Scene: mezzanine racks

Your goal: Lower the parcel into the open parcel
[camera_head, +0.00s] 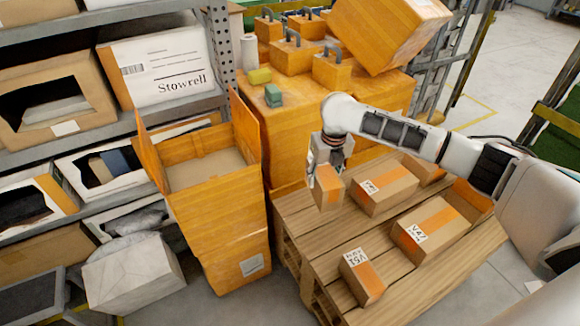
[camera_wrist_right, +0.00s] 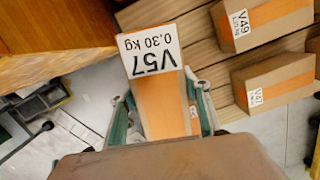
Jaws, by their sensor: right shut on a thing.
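My right gripper (camera_head: 328,166) is shut on a small brown parcel (camera_head: 328,188) with an orange band. In the right wrist view the held parcel (camera_wrist_right: 162,105) sits between the two fingers (camera_wrist_right: 163,118), and its white label reads V57, 0.30 kg. In the head view it is near the left back edge of the wooden pallet top; its exact height above the slats is unclear. The open parcel (camera_head: 222,225) is a tall orange-brown box left of the pallet, its flaps raised and its inside looking empty. The held parcel is outside it, to its right. My left gripper is not in view.
Several taped parcels, such as one labelled V51 (camera_head: 362,277), lie on the wooden pallet (camera_head: 305,262). Behind stands a large orange box stack (camera_head: 300,125) with handled blocks on top. A rack (camera_head: 105,140) with bins lines the left. A white crumpled box (camera_head: 135,275) stands on the floor.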

